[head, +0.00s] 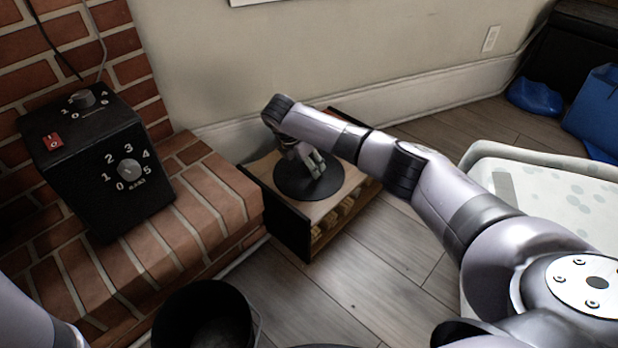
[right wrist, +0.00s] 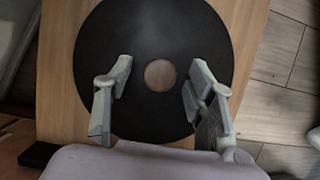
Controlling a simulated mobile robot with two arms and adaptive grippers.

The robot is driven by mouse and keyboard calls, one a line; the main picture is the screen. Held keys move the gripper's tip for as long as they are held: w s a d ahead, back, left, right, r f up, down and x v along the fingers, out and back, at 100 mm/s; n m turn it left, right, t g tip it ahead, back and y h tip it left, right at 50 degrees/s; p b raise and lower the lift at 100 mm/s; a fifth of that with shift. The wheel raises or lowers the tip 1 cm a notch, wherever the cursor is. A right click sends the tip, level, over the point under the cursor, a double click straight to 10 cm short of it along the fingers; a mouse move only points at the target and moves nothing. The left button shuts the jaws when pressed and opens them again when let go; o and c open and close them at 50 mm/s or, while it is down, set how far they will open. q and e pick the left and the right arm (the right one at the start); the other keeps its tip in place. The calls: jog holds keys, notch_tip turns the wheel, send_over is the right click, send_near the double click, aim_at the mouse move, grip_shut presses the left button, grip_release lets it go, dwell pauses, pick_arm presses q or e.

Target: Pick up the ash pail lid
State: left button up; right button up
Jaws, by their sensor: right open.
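The ash pail lid (head: 296,190) is a flat black disc lying on top of a low wooden box. In the right wrist view the lid (right wrist: 155,30) fills the middle, with a round wood-coloured spot (right wrist: 160,75) at its centre; I cannot tell if this is a knob or a hole. My right gripper (head: 314,163) is over the lid, pointing down. In the right wrist view its open fingers (right wrist: 158,73) stand either side of the central spot, with nothing between them. My left gripper is out of view. A black pail (head: 205,315) stands at the bottom.
The wooden box (head: 345,205) holds pale pieces in its open side. A brick hearth (head: 195,225) with a black control box (head: 95,165) lies to the left. A pale speckled bin (head: 540,170) and blue items (head: 598,110) are at right. Wooden floor (head: 375,285) is clear in front.

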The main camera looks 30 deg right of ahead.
jog(key=shift+c, duration=0.5)
grip_shut()
